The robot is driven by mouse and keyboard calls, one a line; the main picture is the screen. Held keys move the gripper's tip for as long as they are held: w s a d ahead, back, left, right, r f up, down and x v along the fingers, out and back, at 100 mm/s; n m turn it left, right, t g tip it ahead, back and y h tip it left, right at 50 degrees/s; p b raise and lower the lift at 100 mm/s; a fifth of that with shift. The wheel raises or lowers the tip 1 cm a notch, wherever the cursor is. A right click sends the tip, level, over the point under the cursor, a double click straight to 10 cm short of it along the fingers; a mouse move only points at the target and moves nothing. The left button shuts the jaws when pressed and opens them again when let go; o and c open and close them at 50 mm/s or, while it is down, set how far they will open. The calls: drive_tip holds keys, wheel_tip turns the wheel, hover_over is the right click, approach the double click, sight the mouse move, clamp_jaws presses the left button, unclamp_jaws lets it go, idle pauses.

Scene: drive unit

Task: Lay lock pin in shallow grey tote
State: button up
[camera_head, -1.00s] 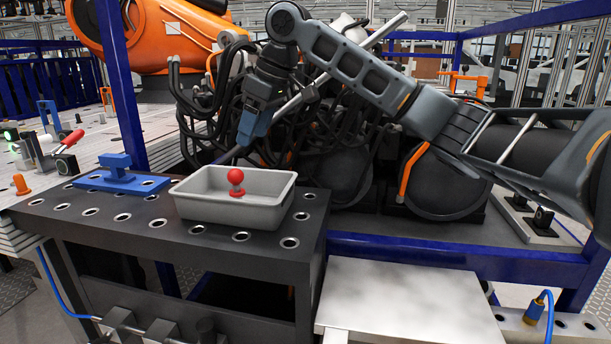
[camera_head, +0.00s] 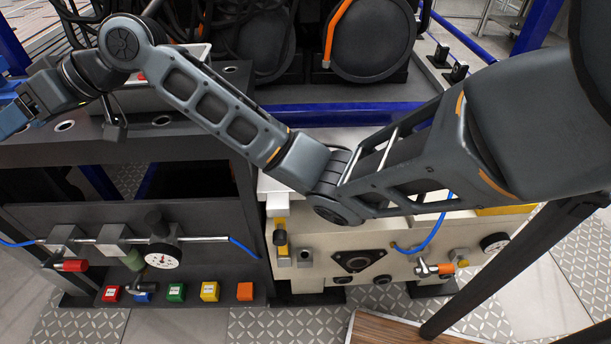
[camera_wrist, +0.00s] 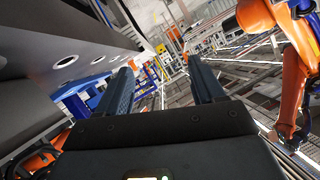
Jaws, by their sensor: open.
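The grey tote (camera_head: 148,100) sits on the dark bench at upper left in the head view, largely hidden behind my arm. A small bit of a red object (camera_head: 141,76) shows inside it; the rest is covered. I cannot tell whether this red object is the lock pin, and no other lock pin can be made out for certain. My gripper (camera_wrist: 158,68) is open in the wrist view, with nothing between its fingers. In the head view its blue end is at the left edge, left of the tote, with the fingertips out of frame.
The dark bench top (camera_head: 65,126) has round holes. Below it are a gauge (camera_head: 164,256) and several coloured buttons. A pale panel (camera_head: 420,240) with knobs, a gauge and a blue hose stands to the right. The wrist view shows a blue fixture (camera_wrist: 85,95) and an orange robot arm (camera_wrist: 298,85).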

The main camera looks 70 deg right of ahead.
drive_tip(key=s+a+f+m+t, duration=0.3)
drive_tip(key=a+f, duration=0.2)
drive_tip(key=a, duration=0.1)
drive_tip(key=s+a+f+m+t+h, duration=0.1)
drive_tip(key=s+a+f+m+h, duration=0.15)
drive_tip(key=s+f, duration=0.5)
drive_tip(key=s+a+f+m+h, duration=0.2)
drive_tip(key=s+f+h, duration=0.15)
drive_tip(key=s, duration=0.75)
drive_tip(key=s+d+r+n, duration=0.1)
drive_tip(key=s+d+n, duration=0.1)
drive_tip(key=s, duration=1.2)
drive_tip(key=s+d+r+n+h, duration=0.1)
drive_tip(key=s+d+n, duration=0.2)
drive_tip(key=s, duration=1.2)
drive_tip(key=shift+d+g, duration=0.3)
drive_tip(key=shift+d, duration=0.45)
drive_tip(key=shift+n, duration=0.25)
